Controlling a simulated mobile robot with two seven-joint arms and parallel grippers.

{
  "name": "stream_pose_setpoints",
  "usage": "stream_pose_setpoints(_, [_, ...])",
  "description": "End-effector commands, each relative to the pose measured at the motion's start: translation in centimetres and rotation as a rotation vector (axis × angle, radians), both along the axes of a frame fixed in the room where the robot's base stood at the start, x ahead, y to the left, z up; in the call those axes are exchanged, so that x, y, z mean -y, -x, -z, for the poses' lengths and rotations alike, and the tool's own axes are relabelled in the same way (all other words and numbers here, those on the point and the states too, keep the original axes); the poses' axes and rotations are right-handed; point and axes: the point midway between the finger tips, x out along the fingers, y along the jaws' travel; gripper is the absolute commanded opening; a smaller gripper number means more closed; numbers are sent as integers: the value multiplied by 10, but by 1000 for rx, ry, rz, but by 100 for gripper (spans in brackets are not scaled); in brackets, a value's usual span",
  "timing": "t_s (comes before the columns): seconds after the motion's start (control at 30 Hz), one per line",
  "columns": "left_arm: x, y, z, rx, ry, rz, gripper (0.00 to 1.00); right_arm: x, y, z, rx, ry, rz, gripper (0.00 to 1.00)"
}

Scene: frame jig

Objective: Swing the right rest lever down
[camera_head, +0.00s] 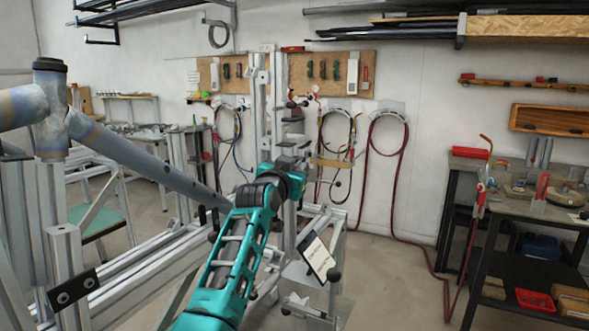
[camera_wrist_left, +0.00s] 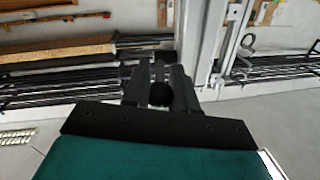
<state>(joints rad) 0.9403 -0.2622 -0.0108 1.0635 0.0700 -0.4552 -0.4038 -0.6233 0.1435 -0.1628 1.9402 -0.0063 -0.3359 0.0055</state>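My left arm is teal and rises from the bottom of the head view. Its dark gripper (camera_head: 292,150) is in front of the upright metal post of the jig (camera_head: 277,105). In the left wrist view, the black fingers (camera_wrist_left: 159,70) stand side by side with a dark round part between them. I cannot tell whether that part belongs to the gripper or is a knob, nor whether the fingers touch anything. I cannot make out the right rest lever for certain; small black-knobbed fittings (camera_head: 298,104) show on the post just above the gripper. My right gripper is not in view.
A grey tube frame (camera_head: 140,162) crosses from the left above aluminium rails. A tilted tablet (camera_head: 318,257) and a black knob (camera_head: 335,275) are right of my arm. A workbench (camera_head: 535,195) stands at right. Floor between jig and bench is mostly clear.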

Motion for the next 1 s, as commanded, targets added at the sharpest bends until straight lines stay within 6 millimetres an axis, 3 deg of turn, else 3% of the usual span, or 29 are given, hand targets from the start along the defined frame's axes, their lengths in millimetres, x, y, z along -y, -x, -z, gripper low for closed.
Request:
stream_pose_setpoints(0.27, [0,0,0,-1,0,0,0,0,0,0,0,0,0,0])
stream_pose_setpoints(0.63, [0,0,2,1,0,0,0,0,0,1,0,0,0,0])
stream_pose_setpoints(1.0, [0,-1,19,167,67,0,0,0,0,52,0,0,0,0])
